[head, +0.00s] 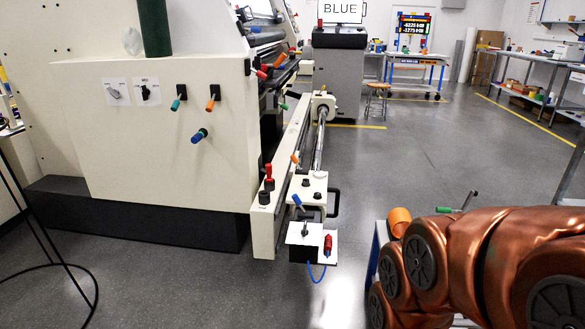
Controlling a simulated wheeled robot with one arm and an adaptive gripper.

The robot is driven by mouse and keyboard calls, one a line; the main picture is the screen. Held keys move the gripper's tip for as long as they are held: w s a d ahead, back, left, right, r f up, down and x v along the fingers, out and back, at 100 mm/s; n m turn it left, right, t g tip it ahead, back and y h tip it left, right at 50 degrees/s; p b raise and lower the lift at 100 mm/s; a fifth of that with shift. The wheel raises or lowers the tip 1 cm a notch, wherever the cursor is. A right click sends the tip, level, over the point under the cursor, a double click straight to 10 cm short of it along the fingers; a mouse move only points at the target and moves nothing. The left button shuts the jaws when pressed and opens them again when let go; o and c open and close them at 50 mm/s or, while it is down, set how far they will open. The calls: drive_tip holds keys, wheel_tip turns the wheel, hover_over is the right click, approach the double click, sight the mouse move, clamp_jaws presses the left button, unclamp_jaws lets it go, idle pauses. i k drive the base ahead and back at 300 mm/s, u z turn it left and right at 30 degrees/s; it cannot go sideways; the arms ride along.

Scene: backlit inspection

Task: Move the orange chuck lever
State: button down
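A large white machine (165,120) fills the left of the head view. The orange-grip lever stands out from a dark mount and leans slightly. Another orange handle (295,157) is on the rail side, and red and orange handles (279,61) show higher up. I cannot tell from labels which is the chuck lever. My copper arm is at the lower right, apart from the machine; my gripper is not visible.
A white end bracket with a red-handled part (328,245) and a blue cable juts out at centre. An orange cylinder (399,222) is beside my arm. Grey floor (420,150) is open between machine and right-hand benches.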

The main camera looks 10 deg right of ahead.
sight(294, 158)
drive_tip(key=u, duration=0.25)
drive_tip(key=k, duration=0.2)
drive_tip(key=u, duration=0.35)
drive_tip(key=i, duration=2.35)
drive_tip(key=z, duration=0.25)
